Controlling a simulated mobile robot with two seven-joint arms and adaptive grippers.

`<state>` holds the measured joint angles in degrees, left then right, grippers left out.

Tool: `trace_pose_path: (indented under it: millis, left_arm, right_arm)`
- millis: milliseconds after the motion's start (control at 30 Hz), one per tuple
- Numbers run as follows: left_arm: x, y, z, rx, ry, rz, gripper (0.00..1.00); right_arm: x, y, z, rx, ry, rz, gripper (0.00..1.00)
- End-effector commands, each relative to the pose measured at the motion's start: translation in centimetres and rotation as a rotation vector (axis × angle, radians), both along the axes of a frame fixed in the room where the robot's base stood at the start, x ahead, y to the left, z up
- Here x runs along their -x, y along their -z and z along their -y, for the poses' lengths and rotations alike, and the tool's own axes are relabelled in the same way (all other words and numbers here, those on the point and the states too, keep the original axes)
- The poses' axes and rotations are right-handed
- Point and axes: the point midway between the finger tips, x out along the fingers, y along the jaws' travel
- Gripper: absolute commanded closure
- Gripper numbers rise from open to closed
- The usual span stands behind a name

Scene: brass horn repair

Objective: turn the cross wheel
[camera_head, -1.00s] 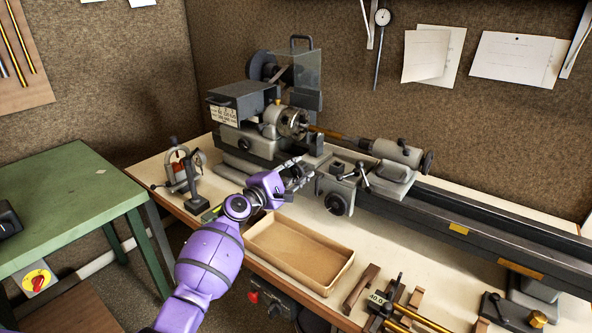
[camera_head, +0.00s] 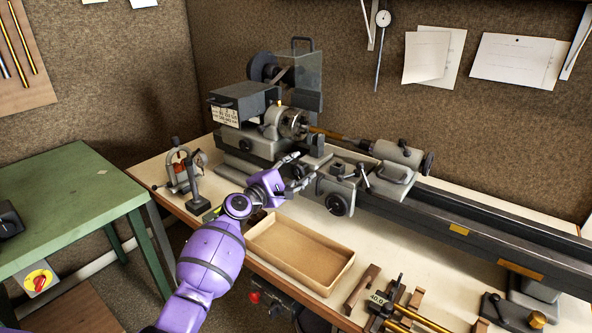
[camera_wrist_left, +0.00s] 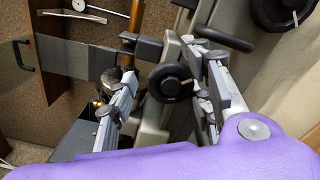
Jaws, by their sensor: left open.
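A black round wheel, which I take for the cross wheel (camera_wrist_left: 170,82), shows in the left wrist view between the two fingers of my left gripper (camera_wrist_left: 164,68). The fingers stand apart on either side of it, with visible gaps, and do not appear to press on it. In the head view my left gripper (camera_head: 303,169) is open at the front of the lathe carriage, left of the larger handwheel (camera_head: 340,204). The cross wheel is hard to pick out there behind the fingers. My right gripper is not in view.
The lathe bed (camera_head: 470,222) runs to the right. The lathe chuck (camera_head: 292,123) is behind the gripper. A stand with a red part (camera_head: 180,172) is at the left. Brass rods (camera_head: 415,318) lie front right.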

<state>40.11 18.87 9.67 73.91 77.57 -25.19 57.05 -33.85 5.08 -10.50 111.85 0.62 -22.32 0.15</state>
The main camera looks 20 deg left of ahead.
Motion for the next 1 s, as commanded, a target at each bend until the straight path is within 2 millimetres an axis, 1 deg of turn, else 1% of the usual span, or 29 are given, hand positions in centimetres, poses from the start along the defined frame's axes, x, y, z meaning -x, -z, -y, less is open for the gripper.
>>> trace_pose_path:
  millis: [133, 233, 367, 500, 600, 700, 833, 1000]
  left_arm:
    - [0.4, 0.4, -0.2, -0.001, 0.0, -0.005, 0.54]
    - [1.6, 0.4, -0.6, -0.002, 0.0, -0.004, 0.54]
    - [4.0, 0.4, -1.6, -0.002, -0.001, -0.003, 0.54]
    - [6.9, 0.3, -2.6, -0.002, -0.002, -0.003, 0.54]
    - [8.7, 0.2, -3.2, -0.002, 0.0, -0.001, 0.54]
    - [10.0, 0.2, -3.7, 0.0, -0.001, 0.0, 0.54]
    - [11.0, 0.1, -4.0, 0.0, 0.0, 0.001, 0.54]
    - [11.3, 0.1, -4.1, 0.0, 0.0, 0.0, 0.54]
  right_arm:
    - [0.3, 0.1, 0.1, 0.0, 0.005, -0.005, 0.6]
    - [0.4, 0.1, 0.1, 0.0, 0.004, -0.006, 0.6]
    - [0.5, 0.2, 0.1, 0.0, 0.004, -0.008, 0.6]
    - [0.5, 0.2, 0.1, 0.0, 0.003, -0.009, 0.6]
    - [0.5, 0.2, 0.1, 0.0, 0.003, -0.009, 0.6]
    - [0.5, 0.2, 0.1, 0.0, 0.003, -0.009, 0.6]
    - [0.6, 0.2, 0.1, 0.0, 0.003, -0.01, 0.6]
    - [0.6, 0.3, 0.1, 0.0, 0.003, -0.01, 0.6]
